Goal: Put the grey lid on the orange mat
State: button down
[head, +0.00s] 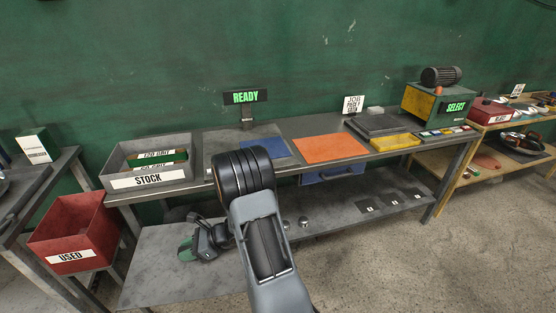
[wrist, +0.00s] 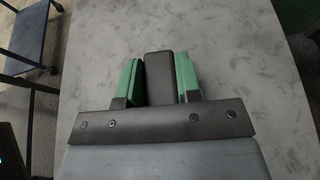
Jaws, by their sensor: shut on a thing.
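My gripper (wrist: 159,66) has green finger pads, closed on both sides of a dark upright block, which I take to be the handle of the grey lid (wrist: 159,88). A broad mottled grey surface lies behind it in the wrist view; I cannot tell whether it is the lid's plate or the bench top.
A blue mat (head: 277,147) lies left of the orange one, partly behind my arm. A grey STOCK bin (head: 149,183) stands at the bench's left end. A dark tray (head: 378,123) and a yellow tray (head: 396,142) lie right of the orange mat. A READY sign (head: 246,97) stands behind.

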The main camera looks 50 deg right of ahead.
aim_at(329, 145)
jog(key=k, duration=0.95)
jog(key=u, duration=0.95)
jog(key=i, duration=0.95)
jog(key=z, duration=2.9)
jog(key=i, duration=0.4)
jog(key=u, duration=0.1)
